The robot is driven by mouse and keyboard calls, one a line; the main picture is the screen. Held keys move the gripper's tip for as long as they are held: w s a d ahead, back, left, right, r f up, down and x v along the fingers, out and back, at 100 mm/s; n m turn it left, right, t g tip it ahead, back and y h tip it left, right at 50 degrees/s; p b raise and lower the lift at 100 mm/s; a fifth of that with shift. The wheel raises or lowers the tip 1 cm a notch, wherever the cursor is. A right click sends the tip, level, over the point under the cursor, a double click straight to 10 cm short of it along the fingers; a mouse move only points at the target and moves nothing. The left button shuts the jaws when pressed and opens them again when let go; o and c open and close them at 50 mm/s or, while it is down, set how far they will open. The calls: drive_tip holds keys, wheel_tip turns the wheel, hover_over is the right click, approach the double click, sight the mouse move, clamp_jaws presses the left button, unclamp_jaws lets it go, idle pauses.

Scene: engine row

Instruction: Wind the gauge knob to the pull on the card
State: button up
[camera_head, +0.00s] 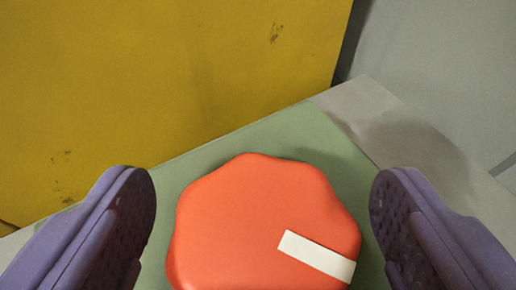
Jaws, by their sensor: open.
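An orange-red knob (245,220) with a lobed edge fills the lower middle of the head camera view. A white bar mark (317,257) on its face runs from near its middle to its lower right edge. The knob sits against a green panel (310,130). My gripper (262,215) is open, with one purple finger on each side of the knob and a gap on both sides. No card and no gauge scale are in view. The knob's bottom edge is cut off by the frame.
A worn yellow surface (170,80) stands behind, across the upper left. A grey ledge (400,135) borders the green panel on the right, with a grey floor or wall (440,60) beyond it.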

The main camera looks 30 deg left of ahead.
drive_tip(key=shift+w+a+f, duration=0.15)
drive_tip(key=shift+w+f, duration=0.05)
drive_tip(key=shift+w, duration=0.2)
drive_tip(key=shift+c, duration=0.4)
